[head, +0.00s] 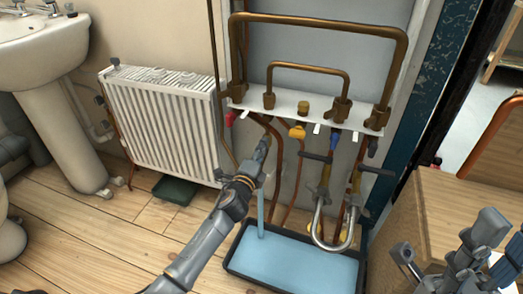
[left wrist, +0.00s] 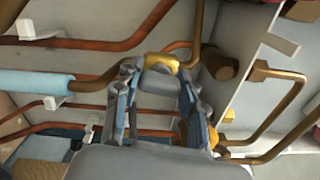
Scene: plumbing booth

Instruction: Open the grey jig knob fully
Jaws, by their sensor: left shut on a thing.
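My left gripper (head: 262,148) reaches up under the white bracket shelf (head: 285,106) in the head view. In the left wrist view its fingers (left wrist: 158,90) stand on either side of a small grey piece (left wrist: 158,78), which looks like the grey jig knob, just below a brass fitting (left wrist: 162,61). The gripper is shut on it. The knob is hidden behind the gripper in the head view, and its turn angle cannot be told. A light blue column (head: 261,212), looking like water, runs from beside the gripper down to the tray. My right gripper (head: 478,250) is at the lower right; its opening is unclear.
The black tray (head: 232,262) on the floor holds light blue water. Red (head: 231,118), yellow (head: 298,131) and blue (head: 335,141) knobs sit along the shelf, with copper pipes below. A white radiator (head: 165,125) stands left; a wooden bench (head: 440,200) stands right.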

